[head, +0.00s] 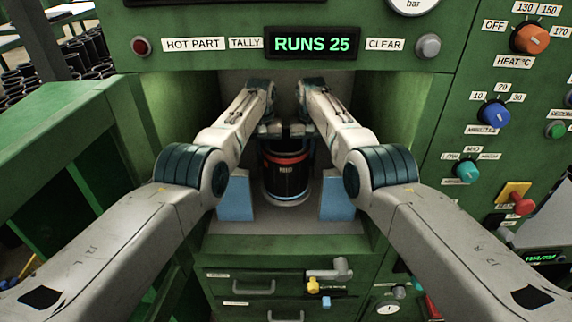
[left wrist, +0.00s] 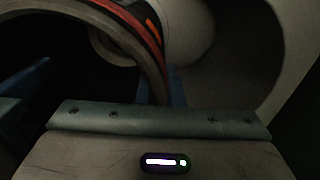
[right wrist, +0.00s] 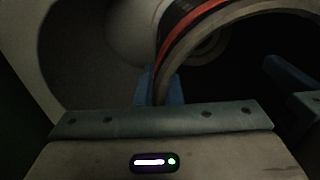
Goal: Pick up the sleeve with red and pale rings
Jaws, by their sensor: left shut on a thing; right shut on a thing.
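The black sleeve (head: 284,178) with a red ring near its top and a pale ring near its base stands upright in the recess of the green machine. Its rim and red band also show in the left wrist view (left wrist: 124,22) and the right wrist view (right wrist: 190,30). My left gripper (head: 268,132) and my right gripper (head: 304,132) reach in from either side at the sleeve's top. Both are shut on the sleeve, though their fingertips are largely hidden in the head view. I cannot tell whether the sleeve touches the pale round base (head: 285,201) below it.
Blue blocks stand left (head: 235,196) and right (head: 337,199) of the sleeve. The recess walls are close around both arms. A display (head: 312,44) reads RUNS 25 above. Knobs line the right panel (head: 470,120).

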